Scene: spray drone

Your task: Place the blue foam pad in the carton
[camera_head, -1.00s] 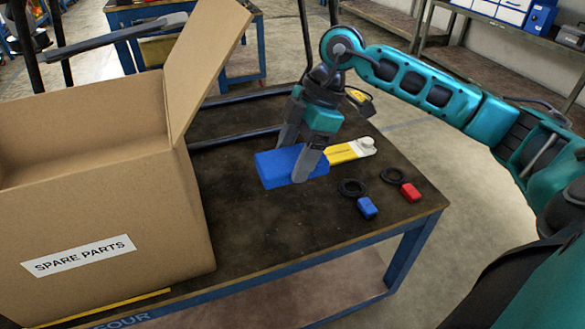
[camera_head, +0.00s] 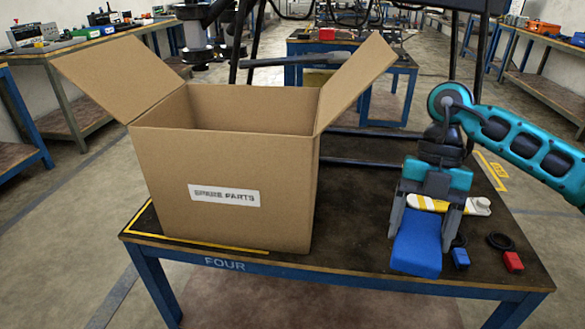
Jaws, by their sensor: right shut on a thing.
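The blue foam pad (camera_head: 417,243) is at the right part of the table, between the fingers of my right gripper (camera_head: 424,224). The gripper points down and is shut on the pad. Whether the pad touches the tabletop cannot be told. The open cardboard carton (camera_head: 225,190), labelled SPARE PARTS, stands left of the pad on the same table. Its two side flaps are spread outward, and its inner floor is hidden by the front wall. My left gripper does not show.
A yellow and white part (camera_head: 478,205) lies behind the pad. A blue block (camera_head: 460,258), a red block (camera_head: 513,261) and black rings (camera_head: 500,241) lie right of it. The carton's right flap (camera_head: 355,80) leans out toward my right arm. Bare tabletop (camera_head: 355,235) lies between carton and pad.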

